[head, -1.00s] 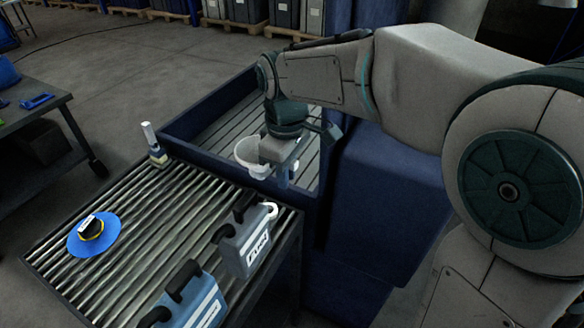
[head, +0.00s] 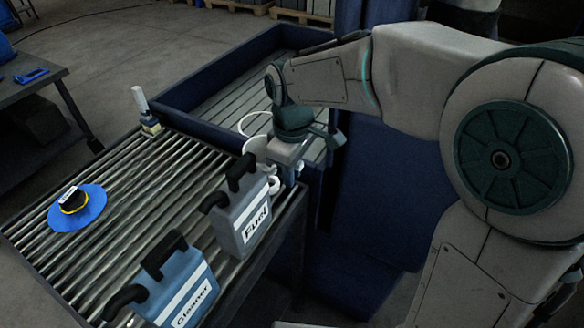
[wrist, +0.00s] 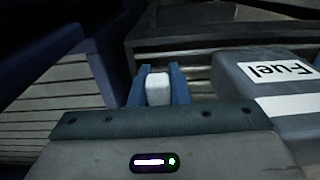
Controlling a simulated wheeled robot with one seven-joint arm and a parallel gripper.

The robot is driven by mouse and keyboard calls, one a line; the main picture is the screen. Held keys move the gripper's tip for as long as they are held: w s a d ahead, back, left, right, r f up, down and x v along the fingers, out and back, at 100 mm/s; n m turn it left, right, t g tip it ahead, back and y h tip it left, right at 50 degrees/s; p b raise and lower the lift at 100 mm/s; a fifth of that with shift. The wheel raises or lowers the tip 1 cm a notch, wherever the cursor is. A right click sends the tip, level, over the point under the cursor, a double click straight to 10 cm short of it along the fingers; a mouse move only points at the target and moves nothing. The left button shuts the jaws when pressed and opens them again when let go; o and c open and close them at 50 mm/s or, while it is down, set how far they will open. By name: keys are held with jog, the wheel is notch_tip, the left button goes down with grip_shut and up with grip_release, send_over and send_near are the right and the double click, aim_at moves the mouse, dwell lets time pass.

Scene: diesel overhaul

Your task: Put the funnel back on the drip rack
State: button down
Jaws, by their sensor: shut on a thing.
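The white funnel (head: 256,146) is at my gripper (head: 289,172) in the head view, partly hidden behind it. My gripper is shut on a white part of the funnel (wrist: 158,88), which shows between the blue fingers in the wrist view. They are over the corner where the blue-walled slatted tray (head: 215,100) meets the ribbed metal table (head: 120,190). I cannot tell which of these two is the drip rack, nor whether the funnel touches anything below.
A grey Fuel can (head: 243,215) stands close beside my gripper; it also shows in the wrist view (wrist: 270,95). A blue Cleaner can (head: 180,285), a blue disc (head: 77,212) and a small white-topped bottle (head: 146,112) are on the ribbed table. Its middle is clear.

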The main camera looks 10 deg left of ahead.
jog(key=shift+f, duration=0.85)
jog(key=shift+d, duration=0.2)
jog(key=shift+f, duration=0.1)
jog(key=shift+f+b, duration=0.9)
jog(key=shift+f, duration=0.2)
jog(key=c, duration=1.3)
grip_release()
jog(key=shift+r, duration=0.1)
jog(key=shift+r, duration=0.1)
